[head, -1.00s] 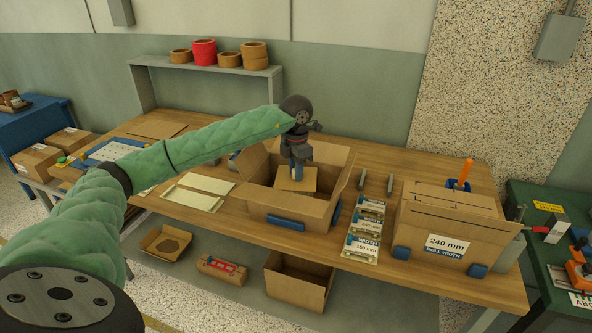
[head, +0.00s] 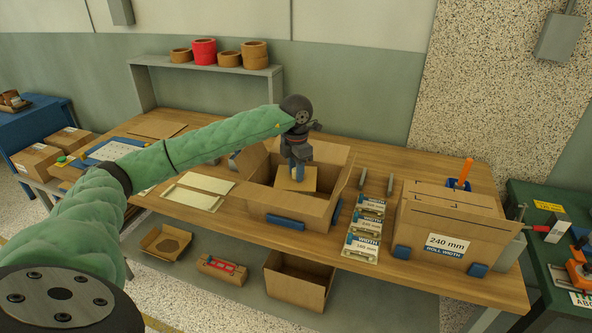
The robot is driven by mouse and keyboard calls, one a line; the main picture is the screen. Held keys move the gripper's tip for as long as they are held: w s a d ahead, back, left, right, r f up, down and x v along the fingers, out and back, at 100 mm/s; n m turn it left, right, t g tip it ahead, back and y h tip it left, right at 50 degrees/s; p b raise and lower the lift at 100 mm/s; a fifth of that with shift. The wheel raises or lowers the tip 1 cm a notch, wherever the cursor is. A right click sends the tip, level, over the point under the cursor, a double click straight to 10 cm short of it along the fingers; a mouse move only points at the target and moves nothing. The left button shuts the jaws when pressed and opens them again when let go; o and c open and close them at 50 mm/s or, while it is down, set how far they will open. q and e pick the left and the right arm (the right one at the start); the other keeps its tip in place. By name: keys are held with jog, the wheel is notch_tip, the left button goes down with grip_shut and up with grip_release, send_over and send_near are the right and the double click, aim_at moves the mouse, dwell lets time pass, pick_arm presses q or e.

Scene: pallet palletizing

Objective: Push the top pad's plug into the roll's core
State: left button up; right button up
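The top pad (head: 283,184) is a square brown board inside the open cardboard box (head: 290,207) at the middle of the table. My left gripper (head: 297,178) points straight down into the box, with its blue fingertips at the pad's upper face. A small tan piece shows between or beside the fingertips; whether they are closed on it is too small to tell. The plug's underside, the roll and its core are hidden beneath the pad and behind the box walls. My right gripper is not in view.
A closed box labelled 240 mm (head: 447,228) stands at the right, with labelled cards (head: 364,232) between the boxes. Pale flat pieces (head: 198,192) lie left of the open box. The box's raised flaps surround my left gripper. A shelf (head: 205,66) with tape rolls stands behind.

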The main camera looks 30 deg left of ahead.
pick_arm(q)
jog(key=shift+o, duration=1)
jog(key=shift+r, duration=0.25)
notch_tip(320, 180, up, 6)
jog(key=shift+f+b, duration=0.1)
jog(key=shift+b, duration=0.95)
jog(key=shift+r, duration=0.75)
